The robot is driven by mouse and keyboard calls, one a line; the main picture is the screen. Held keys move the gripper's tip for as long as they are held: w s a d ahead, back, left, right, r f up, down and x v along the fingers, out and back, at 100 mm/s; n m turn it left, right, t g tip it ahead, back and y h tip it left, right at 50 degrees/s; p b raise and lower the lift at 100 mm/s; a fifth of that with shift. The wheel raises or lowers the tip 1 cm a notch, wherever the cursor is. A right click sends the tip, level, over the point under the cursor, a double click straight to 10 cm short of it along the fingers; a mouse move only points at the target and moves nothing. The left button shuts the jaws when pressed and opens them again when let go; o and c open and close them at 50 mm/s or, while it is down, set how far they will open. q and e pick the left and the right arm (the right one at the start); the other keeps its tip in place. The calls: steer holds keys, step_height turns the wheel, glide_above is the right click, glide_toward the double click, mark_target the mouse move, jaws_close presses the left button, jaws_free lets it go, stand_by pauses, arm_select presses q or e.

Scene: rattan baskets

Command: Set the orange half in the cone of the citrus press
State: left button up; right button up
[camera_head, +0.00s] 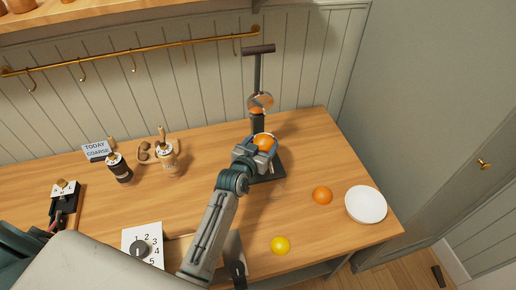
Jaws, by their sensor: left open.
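The citrus press (257,72) stands at the back of the counter, with a dark post, a T-shaped top handle and a dark base. A shiny rounded metal part (260,101) on its post shows an orange patch below. My left gripper (263,145) is at the front of the press, above its base, with open jaws around the orange half (264,141). The orange half's top shows between the jaws. The cone beneath is hidden, so I cannot tell how the half sits in it. My right gripper is not in view.
A whole orange (322,195), a white plate (366,204) and a yellow fruit (281,245) lie to the right. Two small jars (120,168) (168,157), a sign (97,150) and a numbered dial card (143,246) are to the left. A brass rail (130,56) runs along the wall.

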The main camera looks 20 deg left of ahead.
arm_select(q)
steer(key=shift+s+f, duration=0.25)
steer(key=shift+s, duration=0.05)
steer(key=b+v, duration=0.3)
steer(key=v, duration=0.7)
steer(key=shift+r, duration=0.4)
steer(key=shift+s, duration=0.15)
